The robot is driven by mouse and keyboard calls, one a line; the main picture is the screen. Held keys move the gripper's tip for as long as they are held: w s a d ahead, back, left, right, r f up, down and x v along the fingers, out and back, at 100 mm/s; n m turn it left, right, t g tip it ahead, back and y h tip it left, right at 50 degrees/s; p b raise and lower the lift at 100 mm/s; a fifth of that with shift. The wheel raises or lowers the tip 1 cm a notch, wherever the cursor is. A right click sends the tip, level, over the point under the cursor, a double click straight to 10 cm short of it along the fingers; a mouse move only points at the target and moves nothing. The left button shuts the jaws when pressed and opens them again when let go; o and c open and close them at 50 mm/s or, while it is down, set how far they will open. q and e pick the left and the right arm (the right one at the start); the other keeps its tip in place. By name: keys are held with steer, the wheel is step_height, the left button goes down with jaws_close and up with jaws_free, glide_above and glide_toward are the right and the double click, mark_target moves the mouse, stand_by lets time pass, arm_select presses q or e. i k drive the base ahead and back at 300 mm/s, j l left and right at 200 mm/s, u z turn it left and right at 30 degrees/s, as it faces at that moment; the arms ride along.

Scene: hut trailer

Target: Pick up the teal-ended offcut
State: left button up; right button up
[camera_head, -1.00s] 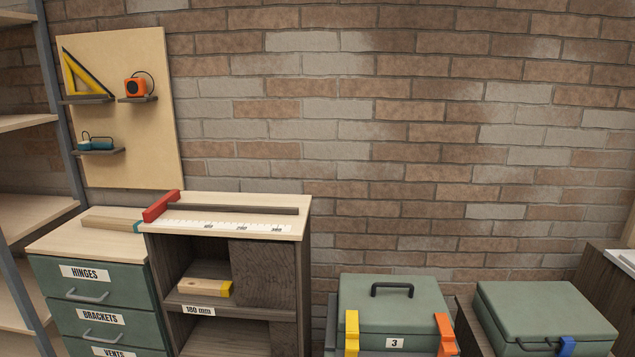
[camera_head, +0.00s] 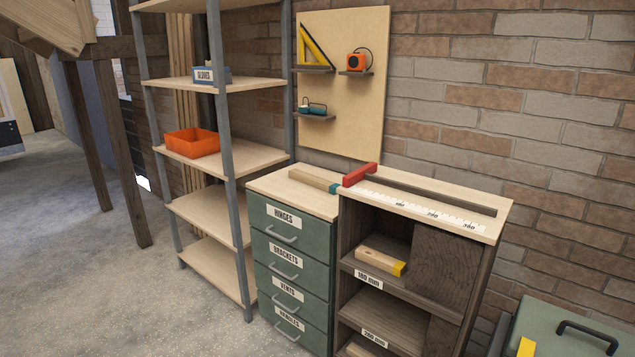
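The teal-ended offcut (camera_head: 312,179) is a pale wooden block with a teal right end. It lies on the light wooden top of the green drawer cabinet (camera_head: 258,187), with its teal end close to the red stop block (camera_head: 359,174) of the measuring bench. I cannot tell whether the two touch. A yellow-ended offcut (camera_head: 378,259) lies on the shelf labelled 180 mm, below the ruler. Neither of my grippers shows in the view.
A metal-framed shelf rack (camera_head: 214,199) with an orange bin (camera_head: 192,142) stands left of the cabinet. A green toolbox (camera_head: 565,335) is at the lower right. The concrete floor (camera_head: 110,290) at front left is clear.

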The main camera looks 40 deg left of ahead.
mark_target(323, 185)
steer(key=i+j, duration=0.1)
steer(key=j, duration=0.25)
steer(key=i+j+z, duration=0.1)
steer(key=j, duration=0.25)
steer(key=i+j, duration=0.15)
steer(key=j, duration=0.2)
steer(key=i+j, duration=0.1)
steer(key=j, duration=0.25)
steer(key=i+j+z, duration=0.1)
steer(key=j, duration=0.25)
